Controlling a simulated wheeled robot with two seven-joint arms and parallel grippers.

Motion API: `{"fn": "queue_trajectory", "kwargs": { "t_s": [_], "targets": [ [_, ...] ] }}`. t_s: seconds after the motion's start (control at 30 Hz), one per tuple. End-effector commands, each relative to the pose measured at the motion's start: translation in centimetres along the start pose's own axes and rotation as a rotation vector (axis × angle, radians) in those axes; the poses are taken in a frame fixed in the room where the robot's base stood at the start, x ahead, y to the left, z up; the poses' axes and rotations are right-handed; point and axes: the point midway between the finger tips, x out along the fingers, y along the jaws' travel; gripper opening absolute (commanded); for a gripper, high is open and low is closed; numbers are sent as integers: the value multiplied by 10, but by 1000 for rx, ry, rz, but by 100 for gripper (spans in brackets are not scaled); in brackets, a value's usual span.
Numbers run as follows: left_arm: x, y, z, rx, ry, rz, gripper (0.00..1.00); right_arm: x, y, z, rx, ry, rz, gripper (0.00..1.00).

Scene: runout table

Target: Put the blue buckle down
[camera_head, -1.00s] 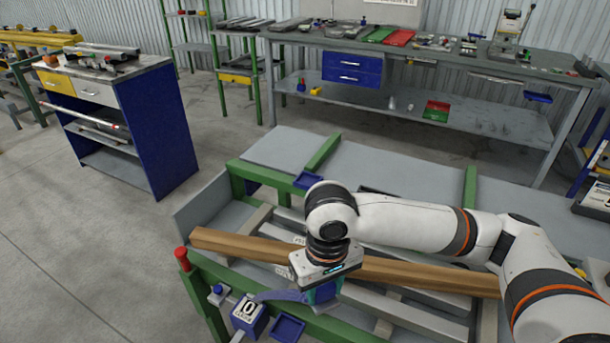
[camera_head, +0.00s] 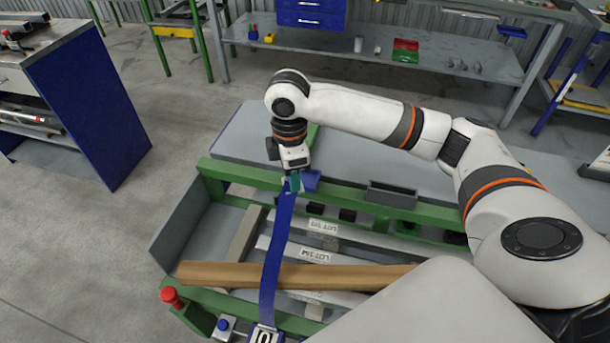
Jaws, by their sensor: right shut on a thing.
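My right gripper (camera_head: 293,184) points down at the far green rail and is shut on the end of a blue strap (camera_head: 274,255), where the blue buckle is. The buckle is small and mostly hidden by the jaws. A blue tray (camera_head: 311,180) sits at the far rail, just right of the jaws. I cannot tell whether the buckle touches it. My left gripper is not in view.
White bars with lot labels (camera_head: 315,256) lie under the beam. A red knob (camera_head: 171,296) and a blue button (camera_head: 223,324) stand at the near left. A grey open box (camera_head: 391,194) is on the far rail.

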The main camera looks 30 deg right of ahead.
Motion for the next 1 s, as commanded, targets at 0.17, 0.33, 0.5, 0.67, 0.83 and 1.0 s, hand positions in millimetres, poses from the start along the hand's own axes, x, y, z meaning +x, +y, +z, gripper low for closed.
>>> {"fn": "queue_trajectory", "kwargs": {
  "t_s": [0.17, 0.33, 0.5, 0.67, 0.83, 1.0],
  "targets": [
    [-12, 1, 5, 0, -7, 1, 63, -11, -32, -17, -378, -1, -2, 13],
    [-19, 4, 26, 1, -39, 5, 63, -17, -57, -34, -710, -2, -3, 13],
    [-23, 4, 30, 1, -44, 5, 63, -21, -72, -45, -934, -3, -5, 13],
    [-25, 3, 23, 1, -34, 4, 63, -17, -77, -50, -1025, -5, -4, 13],
    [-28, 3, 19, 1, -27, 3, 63, 12, -77, -50, -1038, -4, -1, 13],
    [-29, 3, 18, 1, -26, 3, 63, 30, -77, -49, -1037, -4, -3, 13]
  ]
}}
